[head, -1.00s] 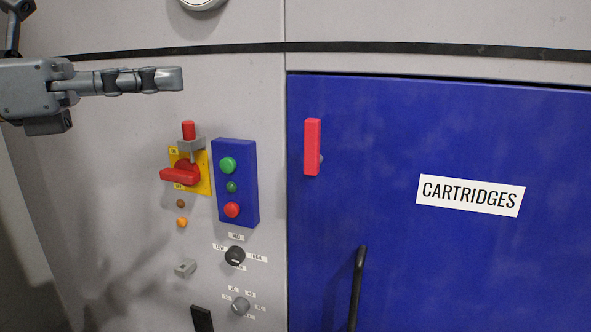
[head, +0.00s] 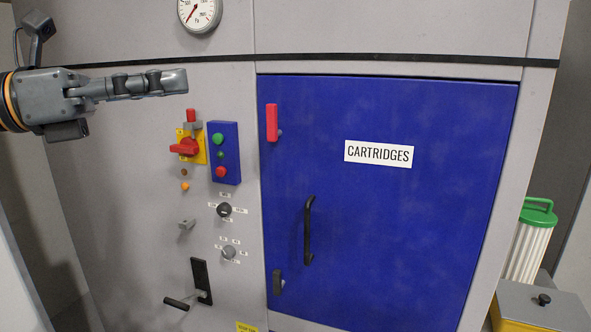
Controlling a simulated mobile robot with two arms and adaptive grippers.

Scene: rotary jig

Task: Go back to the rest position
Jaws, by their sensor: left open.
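My left gripper (head: 180,81) reaches in from the left at the upper left of the head view. It is seen side-on, with its fingers pointing right. It is open, and nothing shows between its fingers. It is in front of the grey cabinet panel, above the red rotary switch (head: 186,147) on its yellow plate, and appears apart from it. My right gripper is not in view.
A blue door (head: 400,230) labelled CARTRIDGES has a red latch (head: 271,122) and a black handle (head: 308,230). A blue button box (head: 224,153), knobs and a black lever (head: 202,281) are on the panel. A green-topped cartridge (head: 530,240) stands at right by a grey-lidded box (head: 545,305).

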